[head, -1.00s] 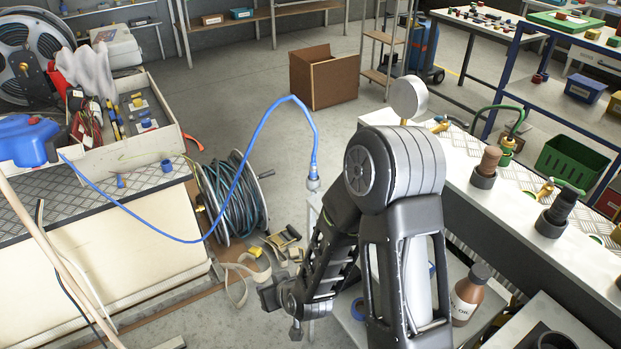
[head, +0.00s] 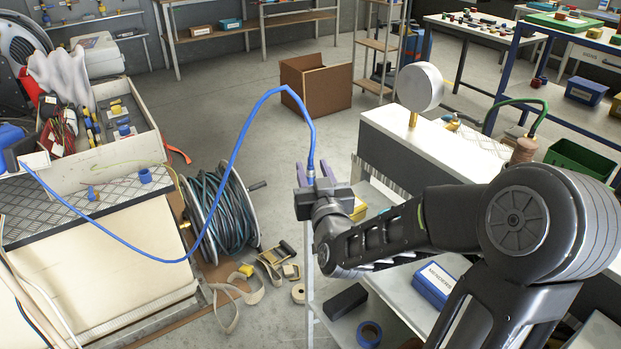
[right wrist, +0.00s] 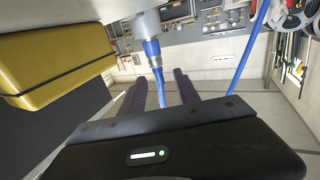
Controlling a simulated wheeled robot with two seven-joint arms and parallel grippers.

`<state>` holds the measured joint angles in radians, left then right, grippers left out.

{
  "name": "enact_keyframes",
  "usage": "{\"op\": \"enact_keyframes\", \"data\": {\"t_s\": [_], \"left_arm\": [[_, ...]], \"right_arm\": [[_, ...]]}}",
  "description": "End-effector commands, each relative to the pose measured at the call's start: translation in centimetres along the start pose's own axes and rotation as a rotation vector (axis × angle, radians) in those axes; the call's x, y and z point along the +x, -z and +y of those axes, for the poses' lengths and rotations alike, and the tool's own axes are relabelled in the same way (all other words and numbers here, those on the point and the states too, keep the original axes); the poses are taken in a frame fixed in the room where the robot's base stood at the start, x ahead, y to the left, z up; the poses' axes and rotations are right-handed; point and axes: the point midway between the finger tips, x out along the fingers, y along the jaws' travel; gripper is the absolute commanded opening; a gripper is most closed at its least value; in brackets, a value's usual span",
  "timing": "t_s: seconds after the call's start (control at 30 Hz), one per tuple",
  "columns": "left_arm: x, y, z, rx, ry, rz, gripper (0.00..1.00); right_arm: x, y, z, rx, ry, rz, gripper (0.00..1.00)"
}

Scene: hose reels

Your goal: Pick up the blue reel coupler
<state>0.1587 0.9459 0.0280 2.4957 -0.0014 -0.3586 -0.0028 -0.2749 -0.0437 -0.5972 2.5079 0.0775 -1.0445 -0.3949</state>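The blue reel coupler (head: 311,171) is at the end of a blue hose that arches up from the left and drops toward my right gripper. My right gripper (head: 312,170) is open, with its two fingers on either side of the coupler's line. In the right wrist view the coupler (right wrist: 155,58) shows a blue body with a silver ring, and its blue lower part runs down between the open fingers (right wrist: 161,92). Gaps show beside it; I cannot tell its exact depth against the fingers. My left gripper is out of view.
A yellow box (right wrist: 62,50) is close by in the right wrist view; it sits near the gripper in the head view (head: 359,209). A white bench (head: 440,140) stands right, with a round gauge (head: 420,87). A hose reel (head: 222,215) stands on the floor at left.

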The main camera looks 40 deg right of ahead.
Motion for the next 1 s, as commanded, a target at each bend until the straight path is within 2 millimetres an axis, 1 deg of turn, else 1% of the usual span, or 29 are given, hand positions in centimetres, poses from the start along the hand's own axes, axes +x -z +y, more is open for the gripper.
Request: {"op": "enact_keyframes", "data": {"t_s": [0.03, 0.1, 0.37, 0.47, 0.57, 0.7, 0.8, 0.9, 1.0], "left_arm": [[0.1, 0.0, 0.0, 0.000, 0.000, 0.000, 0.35], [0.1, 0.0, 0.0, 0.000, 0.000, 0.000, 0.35], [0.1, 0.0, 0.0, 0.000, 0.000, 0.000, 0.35], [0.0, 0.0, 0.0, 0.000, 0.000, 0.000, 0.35], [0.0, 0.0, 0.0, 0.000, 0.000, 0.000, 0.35], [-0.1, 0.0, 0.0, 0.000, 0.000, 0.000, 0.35], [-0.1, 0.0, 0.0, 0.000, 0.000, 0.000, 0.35], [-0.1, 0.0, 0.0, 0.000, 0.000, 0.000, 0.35], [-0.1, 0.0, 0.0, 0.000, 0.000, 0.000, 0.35]], "right_arm": [[0.6, -0.1, -0.1, -0.003, 0.001, -0.001, 0.38], [1.1, -0.1, -0.1, -0.002, 0.001, -0.001, 0.38], [1.1, -0.1, -0.1, -0.001, 0.002, -0.001, 0.38], [1.5, -0.1, 0.0, -0.002, 0.002, -0.001, 0.38], [2.5, 0.0, 0.0, -0.004, 0.003, -0.001, 0.38], [4.7, 0.0, 0.1, -0.005, 0.002, -0.001, 0.38], [5.9, 0.0, 0.1, -0.003, 0.002, -0.001, 0.38], [6.3, 0.0, 0.1, -0.002, 0.002, -0.001, 0.38], [6.4, 0.0, 0.1, -0.001, 0.002, -0.001, 0.38]]}}
